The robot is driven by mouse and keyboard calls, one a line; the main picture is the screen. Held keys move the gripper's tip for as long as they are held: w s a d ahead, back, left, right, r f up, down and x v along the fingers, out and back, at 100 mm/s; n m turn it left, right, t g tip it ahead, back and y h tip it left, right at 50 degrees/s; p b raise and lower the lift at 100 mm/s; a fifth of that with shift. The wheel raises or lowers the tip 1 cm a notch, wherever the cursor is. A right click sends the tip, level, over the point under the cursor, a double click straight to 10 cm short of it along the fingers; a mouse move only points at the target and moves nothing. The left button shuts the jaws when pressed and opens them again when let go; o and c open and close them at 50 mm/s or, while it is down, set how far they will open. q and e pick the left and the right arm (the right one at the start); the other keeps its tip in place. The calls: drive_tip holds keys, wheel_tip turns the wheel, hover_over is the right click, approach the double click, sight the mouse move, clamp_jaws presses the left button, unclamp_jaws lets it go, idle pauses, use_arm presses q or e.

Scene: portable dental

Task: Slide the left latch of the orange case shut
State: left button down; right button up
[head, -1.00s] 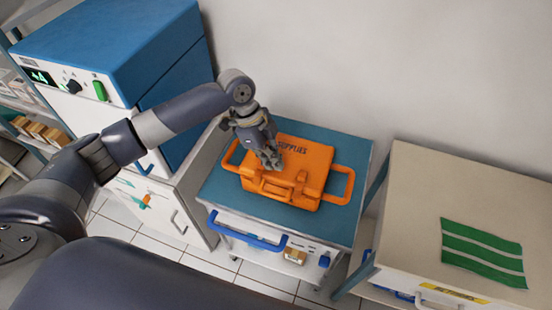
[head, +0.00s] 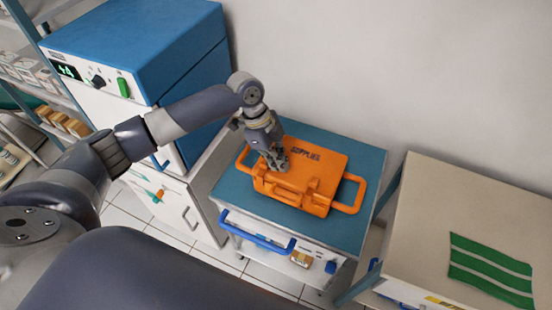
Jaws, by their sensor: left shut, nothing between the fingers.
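The orange case (head: 325,172), lettered "SUPPLIES", lies closed-looking on the blue top of a small cart (head: 225,187). It has an orange side handle at each end and a front handle. My left gripper (head: 279,167) points down over the left part of the case's lid, near its front edge. Its fingers are shut with nothing between them. I cannot tell whether the fingertips touch the case. The left latch is too small to make out and is partly hidden by the gripper. My right gripper is not in view.
A tall blue and white cabinet (head: 140,45) stands left of the cart. A beige-topped unit (head: 490,200) with a green striped cloth (head: 492,267) stands to the right. The cart has a blue front handle (head: 258,238). A plain wall is behind.

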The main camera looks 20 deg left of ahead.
use_arm(q)
drive_tip(key=d, duration=0.1)
drive_tip(key=d+r, duration=0.1)
drive_tip(key=shift+w+d, duration=0.1)
drive_tip(key=shift+d, duration=0.2)
drive_tip(key=v, duration=0.2)
drive_tip(key=b+v, duration=0.1)
drive_tip(key=shift+d+r, duration=0.15)
drive_tip(key=shift+r, duration=0.3)
drive_tip(key=v, duration=0.5)
drive_tip(key=shift+b, duration=0.4)
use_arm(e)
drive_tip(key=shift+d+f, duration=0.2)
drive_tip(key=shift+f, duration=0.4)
use_arm(q)
drive_tip(key=shift+a, duration=0.35)
